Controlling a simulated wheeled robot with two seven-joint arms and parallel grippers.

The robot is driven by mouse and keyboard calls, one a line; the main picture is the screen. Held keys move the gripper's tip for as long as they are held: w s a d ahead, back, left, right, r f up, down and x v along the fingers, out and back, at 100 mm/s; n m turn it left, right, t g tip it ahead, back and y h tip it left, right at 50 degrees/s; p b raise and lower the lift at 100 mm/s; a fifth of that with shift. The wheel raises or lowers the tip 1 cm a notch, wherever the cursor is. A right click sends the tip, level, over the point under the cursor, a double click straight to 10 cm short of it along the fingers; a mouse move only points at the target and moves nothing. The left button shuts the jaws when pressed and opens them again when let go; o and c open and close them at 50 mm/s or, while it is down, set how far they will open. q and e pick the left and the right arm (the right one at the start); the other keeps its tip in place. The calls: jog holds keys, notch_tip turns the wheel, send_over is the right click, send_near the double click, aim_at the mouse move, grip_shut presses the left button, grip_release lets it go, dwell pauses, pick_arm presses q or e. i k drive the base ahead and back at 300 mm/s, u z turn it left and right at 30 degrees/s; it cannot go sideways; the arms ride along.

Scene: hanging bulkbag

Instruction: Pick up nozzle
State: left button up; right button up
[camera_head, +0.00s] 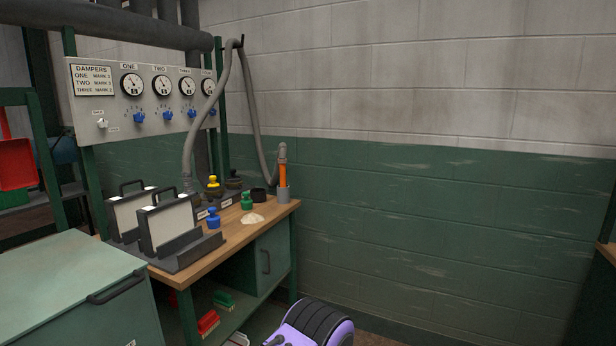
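The nozzle (283,174) has an orange body and a grey upper end. It stands upright in a grey cup-like holder (284,194) at the far right corner of the wooden bench; its lower end is hidden in the holder. A grey ribbed hose (251,95) loops over a hook on a green post and comes down beside the nozzle; I cannot tell exactly how it joins. Neither of my grippers is in view, and nothing grips the nozzle.
The wooden bench (262,236) holds blue (213,219), green (247,202) and yellow (213,186) knobbed items, a pale powder heap (252,219) and two framed panels (166,228). A gauge panel (145,98) stands behind. A green cabinet (70,285) is front left. The wall right of the nozzle is bare.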

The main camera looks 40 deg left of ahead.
aim_at(282, 163)
jog(key=u, duration=0.25)
jog(key=i, duration=1.25)
jog(key=u, duration=1.4)
jog(key=i, duration=0.9)
jog(key=u, duration=1)
